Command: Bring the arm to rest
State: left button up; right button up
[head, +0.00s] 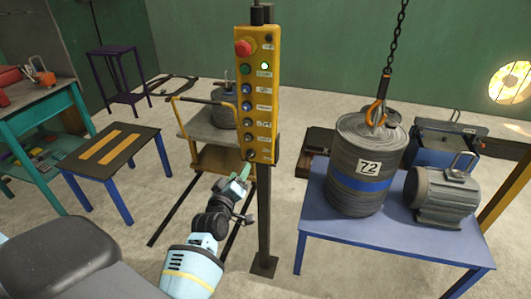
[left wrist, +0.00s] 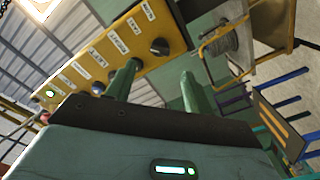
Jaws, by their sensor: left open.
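My left arm reaches in from the bottom. Its green-fingered left gripper (head: 243,173) is just below and in front of the lower end of the yellow control box (head: 258,100). In the left wrist view the two fingers of the left gripper (left wrist: 162,75) stand apart with nothing visible between them. The control box (left wrist: 120,45) is close beyond them, with a dark knob near one finger; I cannot tell whether they touch. The box has a red mushroom button (head: 244,47), several other controls and a lit green lamp (head: 265,66). My right gripper is not in view.
The box stands on a dark post (head: 264,215). At right, a grey drum marked 72 (head: 345,165), with an orange hook (head: 376,108) on a chain at its top, and a motor (head: 447,195) are on a blue table (head: 385,240). A cart (head: 205,157) stands behind the arm.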

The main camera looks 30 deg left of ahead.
pick_arm(q)
jog(key=s+d+f+m+g+h, duration=0.1)
jog(key=s+d+f+m+g, duration=0.15)
jog(key=s+f, duration=0.3)
jog(key=s+d+f+m+g+h+p, duration=0.1)
jog(key=s+d+f+m+h, duration=0.2)
jog(key=s, duration=0.4)
jog(key=s+d+f+m+g, duration=0.1)
jog(key=s+d+f+m, duration=0.2)
jog(key=s+d+f, duration=0.3)
jog(key=s+d+f+m+g+h, duration=0.1)
jog(key=s+d+f+m+g, duration=0.1)
jog(key=s, duration=0.8)
jog(key=s+d+f+m+g+h+p, duration=0.1)
jog(key=s+d+f+m+g, duration=0.1)
jog(key=s, duration=0.8)
jog(key=d+m, duration=0.1)
jog(key=d, duration=0.1)
jog(key=shift+s+d+f, duration=0.35)
jog(key=shift+s, duration=0.05)
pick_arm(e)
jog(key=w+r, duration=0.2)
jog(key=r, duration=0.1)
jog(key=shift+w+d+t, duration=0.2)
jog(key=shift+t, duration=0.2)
pick_arm(q)
jog(key=shift+c, duration=0.4)
